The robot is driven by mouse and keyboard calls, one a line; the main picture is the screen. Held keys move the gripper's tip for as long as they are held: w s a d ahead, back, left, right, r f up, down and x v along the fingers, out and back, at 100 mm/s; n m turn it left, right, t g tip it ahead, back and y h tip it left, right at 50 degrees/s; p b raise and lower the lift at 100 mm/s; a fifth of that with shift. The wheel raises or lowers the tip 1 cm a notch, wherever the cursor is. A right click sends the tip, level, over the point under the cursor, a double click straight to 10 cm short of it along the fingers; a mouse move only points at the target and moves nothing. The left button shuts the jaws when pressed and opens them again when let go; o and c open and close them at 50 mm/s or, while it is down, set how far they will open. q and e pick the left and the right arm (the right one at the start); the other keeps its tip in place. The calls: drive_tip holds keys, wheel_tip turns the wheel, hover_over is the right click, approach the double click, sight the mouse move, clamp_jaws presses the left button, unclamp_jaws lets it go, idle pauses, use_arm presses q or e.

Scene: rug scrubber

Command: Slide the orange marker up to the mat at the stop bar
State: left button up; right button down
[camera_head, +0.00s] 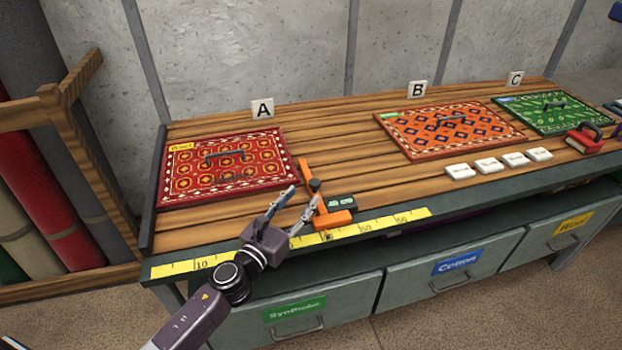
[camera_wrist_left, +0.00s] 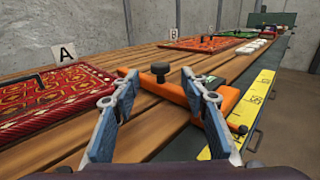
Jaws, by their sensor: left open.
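The orange marker (camera_head: 309,180) is a slider with a dark knob and a small dark display. It sits at the table's front edge on the yellow ruler (camera_head: 200,263), right of the red patterned mat (camera_head: 225,166), with bare wood between. The mat lies by sign A, close to a dark bar (camera_head: 150,200) at the table's left end, which looks like the stop bar. My left gripper (camera_head: 302,201) is open at the marker's left side. In the left wrist view the marker (camera_wrist_left: 230,99) shows between and beyond the open fingers; contact cannot be told.
An orange mat (camera_head: 399,134) by sign B and a green mat (camera_head: 560,119) by sign C lie further right. Several white labels (camera_head: 487,166) and a red-based, dark-handled object (camera_head: 584,141) are near the front right. Drawers (camera_head: 300,306) are below.

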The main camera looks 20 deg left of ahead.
sight(312, 186)
use_arm(q)
drive_tip(key=shift+w, duration=0.5)
drive_tip(key=shift+w+d+p, duration=0.15)
drive_tip(key=shift+w+d, duration=0.1)
drive_tip(key=shift+w, duration=0.85)
drive_tip(key=shift+w+d+p, duration=0.1)
drive_tip(key=shift+w+d, duration=0.2)
drive_tip(key=shift+w, duration=0.85)
drive_tip(key=shift+w+d+p, duration=0.15)
drive_tip(key=shift+w+d, duration=0.1)
drive_tip(key=shift+w, duration=0.85)
